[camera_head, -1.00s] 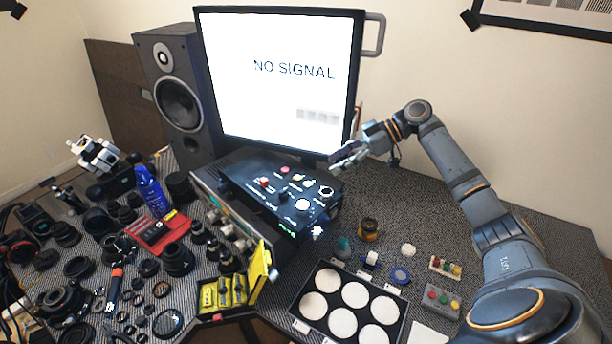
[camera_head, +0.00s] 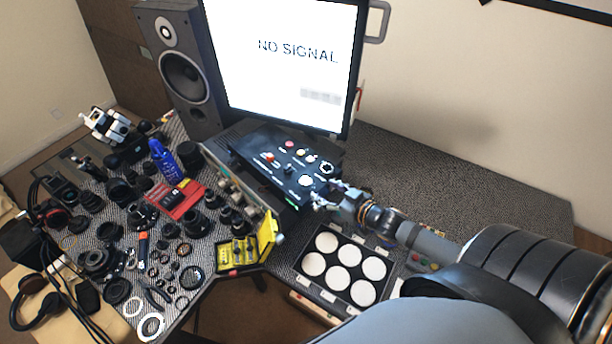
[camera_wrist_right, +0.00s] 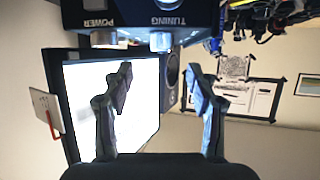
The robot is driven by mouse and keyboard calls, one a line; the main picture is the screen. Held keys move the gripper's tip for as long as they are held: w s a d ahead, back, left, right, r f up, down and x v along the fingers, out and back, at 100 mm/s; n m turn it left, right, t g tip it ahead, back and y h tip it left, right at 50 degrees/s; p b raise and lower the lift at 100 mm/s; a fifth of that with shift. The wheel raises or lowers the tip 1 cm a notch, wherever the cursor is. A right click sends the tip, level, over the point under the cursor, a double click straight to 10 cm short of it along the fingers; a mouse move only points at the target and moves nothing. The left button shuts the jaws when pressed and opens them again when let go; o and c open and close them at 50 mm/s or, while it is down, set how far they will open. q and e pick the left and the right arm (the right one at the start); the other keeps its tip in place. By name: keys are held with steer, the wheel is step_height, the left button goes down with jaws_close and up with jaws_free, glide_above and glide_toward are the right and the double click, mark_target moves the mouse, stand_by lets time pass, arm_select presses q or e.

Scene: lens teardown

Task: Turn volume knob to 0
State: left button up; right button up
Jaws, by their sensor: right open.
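A black control box (camera_head: 270,160) with knobs and coloured buttons on top sits in front of the monitor in the head view. I cannot read which knob is the volume knob. My right gripper (camera_head: 322,196) is at the box's right front corner. In the right wrist view its two fingers (camera_wrist_right: 160,82) are open with nothing between them. A dark panel (camera_wrist_right: 130,14) at the top of that view bears the labels POWER and TUNING. A knob (camera_wrist_right: 160,41) under TUNING lies beyond the fingertips, apart from them. My left gripper is not in view.
The monitor (camera_head: 280,95) reading NO SIGNAL stands behind the box, with a speaker (camera_head: 190,85) to its left. A tray of white discs (camera_head: 310,283) lies below my right gripper. Lens parts crowd the left. The desk at the back right is clear.

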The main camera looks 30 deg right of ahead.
mark_target(308, 182)
steer(key=w+a+f+b, duration=0.1)
steer(key=w+b, duration=0.1)
steer(key=b, duration=0.3)
steer(key=shift+f, duration=0.35)
steer(key=b+x, duration=0.1)
steer(key=x, duration=0.1)
steer(key=b+x, duration=0.1)
steer(key=x, duration=0.1)
steer(key=b+x, duration=0.1)
steer(key=x, duration=0.1)
steer(key=shift+w+d+r+b, duration=0.1)
steer(key=shift+w+r+b, duration=0.1)
steer(key=shift+r+b, duration=0.15)
steer(key=shift+w+a+f, duration=0.1)
steer(key=shift+w+a, duration=0.15)
steer(key=shift+w, duration=0.25)
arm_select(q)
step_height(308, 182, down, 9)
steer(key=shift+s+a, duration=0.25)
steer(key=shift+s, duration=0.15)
